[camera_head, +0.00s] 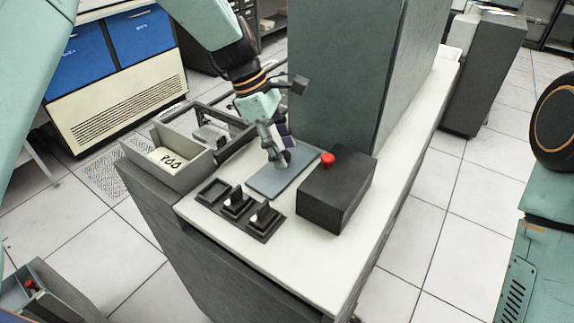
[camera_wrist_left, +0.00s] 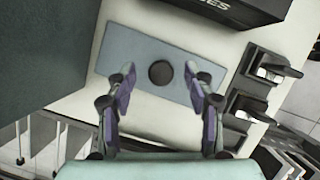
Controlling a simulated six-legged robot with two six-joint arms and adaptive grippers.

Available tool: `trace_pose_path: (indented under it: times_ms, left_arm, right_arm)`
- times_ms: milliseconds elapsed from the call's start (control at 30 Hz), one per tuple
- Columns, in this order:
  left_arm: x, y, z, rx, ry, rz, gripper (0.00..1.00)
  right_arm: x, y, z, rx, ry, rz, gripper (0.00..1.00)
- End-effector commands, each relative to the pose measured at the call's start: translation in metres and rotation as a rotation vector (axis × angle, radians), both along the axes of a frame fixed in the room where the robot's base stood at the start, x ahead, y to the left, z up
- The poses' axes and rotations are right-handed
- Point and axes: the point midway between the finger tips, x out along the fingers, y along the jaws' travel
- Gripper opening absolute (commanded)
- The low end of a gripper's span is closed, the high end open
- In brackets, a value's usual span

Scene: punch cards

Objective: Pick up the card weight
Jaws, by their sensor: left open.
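The card weight looks like a flat blue-grey plate (camera_head: 268,183) with a dark round knob (camera_head: 287,156) on top. It lies on the pale cabinet top, and in the left wrist view the plate (camera_wrist_left: 210,76) shows with the knob (camera_wrist_left: 160,73) near its middle. My left gripper (camera_head: 279,150) reaches down over the plate. In the left wrist view, my left gripper (camera_wrist_left: 159,80) is open, with one finger on each side of the knob and visible gaps between. Whether the fingertips touch the plate is unclear. My right gripper is not in view.
A black box with a red button (camera_head: 327,158) stands right of the plate. Black holders with switch-like pieces (camera_head: 250,213) sit in front. A grey tray with a numbered card (camera_head: 168,159) is at left. A tall grey-green cabinet (camera_head: 345,75) rises behind.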

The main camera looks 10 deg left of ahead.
Motion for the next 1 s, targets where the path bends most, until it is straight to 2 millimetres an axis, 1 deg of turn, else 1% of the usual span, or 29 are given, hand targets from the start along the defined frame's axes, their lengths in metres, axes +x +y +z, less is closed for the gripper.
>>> trace_pose_path:
  times_ms: [33,133,367,1000]
  left_arm:
    - [0.0,-0.003,-0.009,0.001,0.003,-0.001,0.53]
    - [0.0,-0.008,-0.019,0.001,0.0,0.0,0.53]
    - [0.002,-0.01,-0.021,0.0,-0.001,-0.001,0.53]
    - [0.003,-0.01,-0.02,0.0,-0.001,-0.001,0.0]
  right_arm:
    - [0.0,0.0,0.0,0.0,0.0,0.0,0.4]
    - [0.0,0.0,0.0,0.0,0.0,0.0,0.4]
    - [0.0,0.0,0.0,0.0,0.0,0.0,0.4]
    - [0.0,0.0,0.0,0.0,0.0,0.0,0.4]
